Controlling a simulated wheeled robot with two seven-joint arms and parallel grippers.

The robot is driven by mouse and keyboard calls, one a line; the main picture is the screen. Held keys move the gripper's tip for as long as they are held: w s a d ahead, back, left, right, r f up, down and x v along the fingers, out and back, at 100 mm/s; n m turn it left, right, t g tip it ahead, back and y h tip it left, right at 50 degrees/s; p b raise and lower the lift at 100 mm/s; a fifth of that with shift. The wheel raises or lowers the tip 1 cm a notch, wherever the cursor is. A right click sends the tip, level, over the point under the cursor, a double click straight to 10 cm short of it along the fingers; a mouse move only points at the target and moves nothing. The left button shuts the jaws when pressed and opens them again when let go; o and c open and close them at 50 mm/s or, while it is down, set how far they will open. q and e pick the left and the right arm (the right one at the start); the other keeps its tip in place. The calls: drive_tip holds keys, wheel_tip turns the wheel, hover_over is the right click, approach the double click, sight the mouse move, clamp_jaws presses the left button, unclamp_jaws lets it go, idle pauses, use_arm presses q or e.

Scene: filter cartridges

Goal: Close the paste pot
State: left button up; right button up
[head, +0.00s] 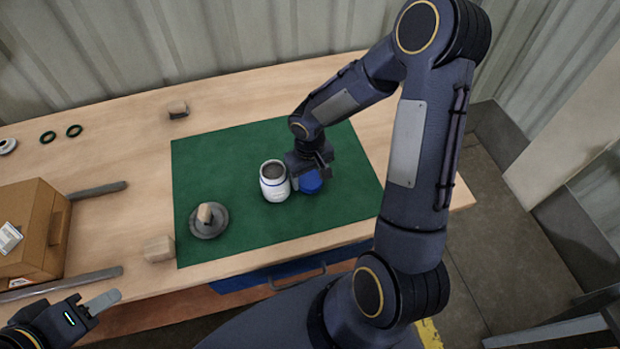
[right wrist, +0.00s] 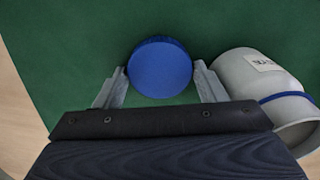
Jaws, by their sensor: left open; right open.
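The paste pot (head: 274,182) is a white jar with a blue band, upright and uncovered on the green mat; its dark grey inside shows from above. It also shows at the right of the right wrist view (right wrist: 264,88). The round blue lid (head: 311,182) lies on the mat just right of the pot. My right gripper (right wrist: 160,78) is open, with one finger on each side of the lid (right wrist: 160,66); whether the fingers touch it I cannot tell. In the head view the right gripper partly hides the lid. My left gripper (head: 101,302) is at the lower left, open and empty, away from the pot.
A grey dish (head: 209,228) with a wooden-looking piece stands left on the green mat (head: 240,150). Wooden blocks (head: 159,249) (head: 178,109) sit beside the mat. A cardboard box (head: 35,225), grey bars (head: 97,190) and dark rings (head: 74,130) lie at the left. The mat's back is clear.

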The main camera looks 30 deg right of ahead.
sight(309, 178)
drive_tip(key=c, duration=0.6)
drive_tip(key=shift+r, duration=0.1)
wheel_tip(309, 178, up, 18)
drive_tip(key=shift+f, duration=0.1)
idle(0.4)
